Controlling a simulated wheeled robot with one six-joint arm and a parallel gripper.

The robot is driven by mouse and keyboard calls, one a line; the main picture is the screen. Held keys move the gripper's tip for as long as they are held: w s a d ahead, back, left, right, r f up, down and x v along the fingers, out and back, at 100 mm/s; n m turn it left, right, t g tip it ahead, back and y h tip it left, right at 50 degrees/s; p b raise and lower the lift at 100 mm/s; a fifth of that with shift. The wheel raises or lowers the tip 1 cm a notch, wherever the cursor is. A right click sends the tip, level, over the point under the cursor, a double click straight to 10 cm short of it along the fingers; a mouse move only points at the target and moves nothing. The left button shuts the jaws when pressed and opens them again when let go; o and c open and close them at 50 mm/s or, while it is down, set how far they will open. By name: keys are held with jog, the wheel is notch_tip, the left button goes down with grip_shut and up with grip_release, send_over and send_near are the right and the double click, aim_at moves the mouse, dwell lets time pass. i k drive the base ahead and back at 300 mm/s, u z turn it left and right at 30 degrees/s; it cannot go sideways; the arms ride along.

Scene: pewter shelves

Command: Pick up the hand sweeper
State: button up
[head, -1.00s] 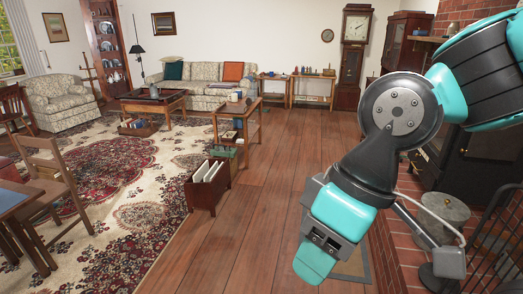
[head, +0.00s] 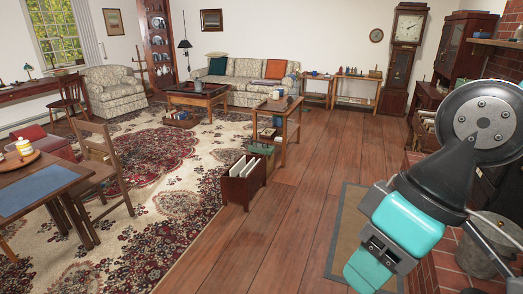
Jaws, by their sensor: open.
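I cannot make out a hand sweeper anywhere in the head view. My gripper (head: 366,268) is at the lower right, over the wood floor and a grey-brown mat, pointing down and away from any object. Nothing shows held in it. Its teal and dark arm comes in from the right edge and hides part of the brick hearth.
A magazine box (head: 243,184) stands on the floor by a wooden side table (head: 276,107). A chair (head: 103,168) and a table with a blue mat (head: 38,188) are at left. The wood floor (head: 290,210) in the middle is clear. A brick hearth (head: 425,268) borders the right.

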aim_at(259, 148)
jog(key=z, duration=0.2)
jog(key=i, duration=0.65)
jog(key=z, duration=0.5)
jog(key=i, duration=3.9)
jog(key=u, duration=1.35)
jog(key=i, duration=1.3)
jog(key=u, duration=0.75)
